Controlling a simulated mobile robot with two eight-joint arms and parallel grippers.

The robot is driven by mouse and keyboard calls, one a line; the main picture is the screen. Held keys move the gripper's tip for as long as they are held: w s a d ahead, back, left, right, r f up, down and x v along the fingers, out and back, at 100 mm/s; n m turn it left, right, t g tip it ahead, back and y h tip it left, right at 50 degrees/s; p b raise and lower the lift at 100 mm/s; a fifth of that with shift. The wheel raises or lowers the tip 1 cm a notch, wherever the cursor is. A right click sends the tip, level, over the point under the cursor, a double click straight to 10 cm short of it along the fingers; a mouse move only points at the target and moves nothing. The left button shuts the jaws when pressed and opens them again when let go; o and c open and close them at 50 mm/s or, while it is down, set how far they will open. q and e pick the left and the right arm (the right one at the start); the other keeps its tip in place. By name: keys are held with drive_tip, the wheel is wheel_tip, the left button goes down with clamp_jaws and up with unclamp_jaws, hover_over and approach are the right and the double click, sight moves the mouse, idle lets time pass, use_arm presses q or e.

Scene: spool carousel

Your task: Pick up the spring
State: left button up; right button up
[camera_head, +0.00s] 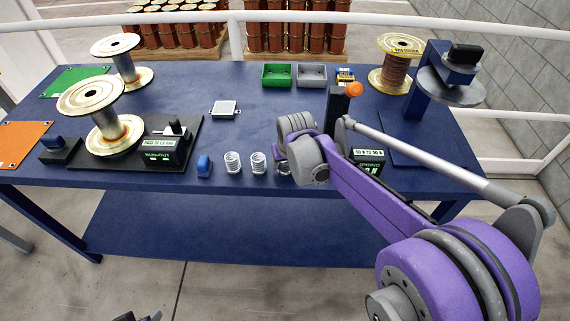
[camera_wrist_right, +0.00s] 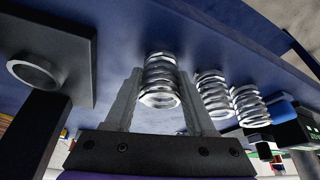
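Three silvery coil springs stand in a row along the front edge of the blue table (camera_head: 185,222). The left spring (camera_head: 233,162) and middle spring (camera_head: 258,163) are clear of my grippers. The right spring (camera_head: 283,167) is partly hidden by my right gripper in the head view. In the right wrist view this spring (camera_wrist_right: 160,80) sits between the two fingers of my right gripper (camera_wrist_right: 161,88). The fingers stand apart on either side of it; firm contact does not show. Only a dark bit of my left gripper (camera_head: 140,317) shows at the bottom edge.
A dark post with an orange ball (camera_head: 354,89) and a display box (camera_head: 368,160) stand close to my right arm. A spool stand (camera_head: 108,128) is on the left. The table's middle is fairly clear.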

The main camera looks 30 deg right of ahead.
clamp_jaws()
drive_tip(key=shift+r, duration=0.15)
